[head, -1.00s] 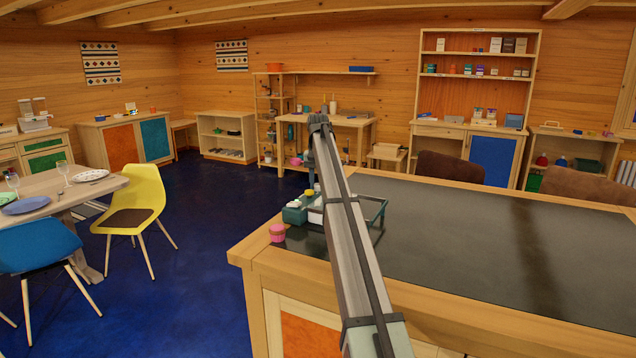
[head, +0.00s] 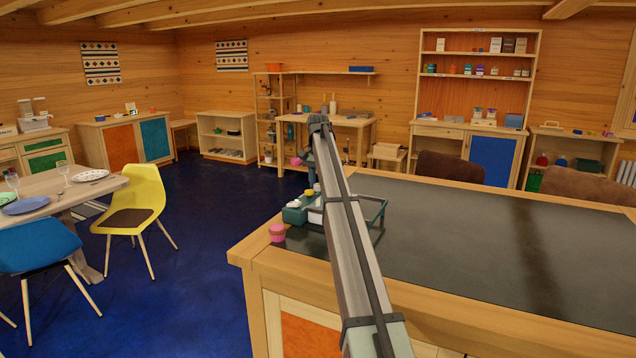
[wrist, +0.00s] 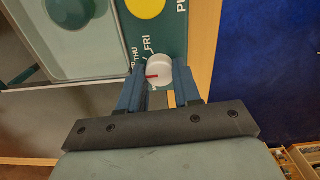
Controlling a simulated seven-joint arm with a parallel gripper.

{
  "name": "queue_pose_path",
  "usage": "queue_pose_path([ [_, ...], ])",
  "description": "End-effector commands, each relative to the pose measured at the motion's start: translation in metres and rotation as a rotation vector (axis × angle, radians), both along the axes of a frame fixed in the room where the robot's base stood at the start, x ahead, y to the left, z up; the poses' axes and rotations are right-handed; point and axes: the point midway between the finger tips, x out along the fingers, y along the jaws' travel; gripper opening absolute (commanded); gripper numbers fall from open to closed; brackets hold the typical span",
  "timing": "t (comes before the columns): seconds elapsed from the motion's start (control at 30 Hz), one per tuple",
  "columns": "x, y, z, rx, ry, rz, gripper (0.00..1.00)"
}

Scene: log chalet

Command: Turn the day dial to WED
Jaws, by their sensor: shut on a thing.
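The day dial (wrist: 160,68) is a white round knob with a short red mark, set on a dark green panel (wrist: 172,32) in the wrist view. The white letters THU and FRI show on the panel beside the dial, above and to its left. WED is not visible. The red mark lies toward the dial's lower left side. My gripper (wrist: 159,74) has its two blue fingers shut on the dial, one on each side. In the head view the green unit (head: 293,215) sits at the counter's left end, and my arm hides the gripper's hold.
A yellow round button (wrist: 146,4) is on the panel above the dial. A pale tray (wrist: 83,45) is to the left. A pink round object (head: 277,233) stands at the counter's edge. The dark countertop (head: 480,250) to the right is clear.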

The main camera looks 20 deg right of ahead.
Motion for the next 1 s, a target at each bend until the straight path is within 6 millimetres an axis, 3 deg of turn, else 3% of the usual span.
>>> queue_pose_path([
  [0.13, 0.0002, -0.0001, 0.0004, -0.001, -0.001, 0.001, 0.02],
  [0.17, 0.0002, -0.0001, 0.0004, -0.001, -0.001, 0.001, 0.35],
  [0.4, 0.0001, 0.0000, 0.0002, 0.000, 0.000, 0.001, 0.58],
  [1.0, -0.0004, -0.0007, -0.0002, -0.001, 0.001, 0.071, 0.58],
])
